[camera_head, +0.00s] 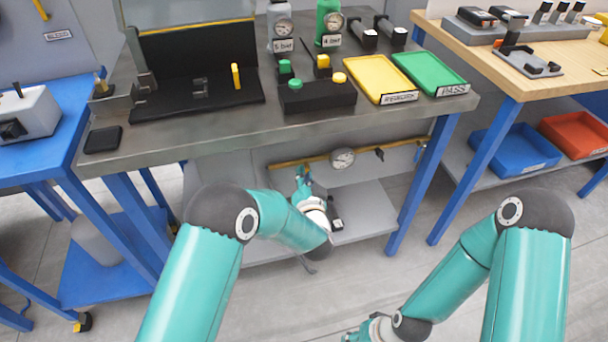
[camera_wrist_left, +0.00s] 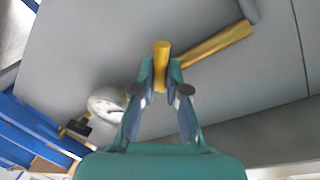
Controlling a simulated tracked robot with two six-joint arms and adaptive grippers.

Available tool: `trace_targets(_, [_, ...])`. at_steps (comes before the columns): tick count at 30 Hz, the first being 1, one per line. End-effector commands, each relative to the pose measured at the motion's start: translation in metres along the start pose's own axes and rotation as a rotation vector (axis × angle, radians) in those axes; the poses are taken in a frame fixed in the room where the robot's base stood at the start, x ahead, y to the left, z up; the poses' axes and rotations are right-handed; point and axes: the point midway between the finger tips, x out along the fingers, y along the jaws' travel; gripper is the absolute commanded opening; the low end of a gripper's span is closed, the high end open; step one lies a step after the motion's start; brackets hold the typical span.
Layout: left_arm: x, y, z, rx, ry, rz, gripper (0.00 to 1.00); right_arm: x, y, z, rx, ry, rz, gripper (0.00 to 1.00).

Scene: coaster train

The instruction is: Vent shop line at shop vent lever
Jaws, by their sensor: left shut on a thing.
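The shop line is a brass pipe (camera_head: 400,147) running under the front of the grey bench, with a round white-faced gauge (camera_head: 343,158) on it. My left gripper (camera_head: 302,178) is at the left part of this pipe. In the left wrist view, my left gripper (camera_wrist_left: 161,82) is shut on a short yellow handle (camera_wrist_left: 162,50), which looks like the vent lever. A small black handle (camera_head: 380,153) sits on the pipe right of the gauge. My right gripper (camera_head: 368,331) is low at the bottom edge, its fingers unclear.
The grey bench (camera_head: 200,140) above holds a black fixture, a black button box (camera_head: 317,96), a yellow tray (camera_head: 380,80) and a green tray (camera_head: 430,73). A grey lower shelf (camera_head: 365,212) lies below the pipe. Blue legs (camera_head: 420,187) stand to the right.

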Motion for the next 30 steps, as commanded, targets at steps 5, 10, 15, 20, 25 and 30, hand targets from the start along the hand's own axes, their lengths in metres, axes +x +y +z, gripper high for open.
trace_targets(5, [-0.002,-0.002,-0.005,0.166,-0.027,0.005,0.0,-0.01,-0.004,0.0,0.0,0.0,0.0,0.4])
trace_targets(10, [-0.003,-0.004,-0.007,0.326,-0.057,0.006,0.0,-0.019,-0.007,0.0,0.0,0.0,0.0,0.4])
trace_targets(15, [-0.003,-0.006,-0.008,0.482,-0.086,0.006,0.0,-0.028,-0.01,0.0,0.0,0.0,0.0,0.4])
trace_targets(20, [-0.003,-0.006,-0.009,0.615,-0.111,0.007,0.0,-0.036,-0.013,0.0,0.0,0.0,0.0,0.4])
trace_targets(25, [-0.003,-0.006,-0.01,0.726,-0.132,0.008,0.0,-0.042,-0.015,0.0,0.0,0.0,0.0,0.4])
trace_targets(30, [-0.004,-0.006,-0.01,0.799,-0.144,0.008,0.0,-0.045,-0.016,0.0,0.0,0.0,0.0,0.4])
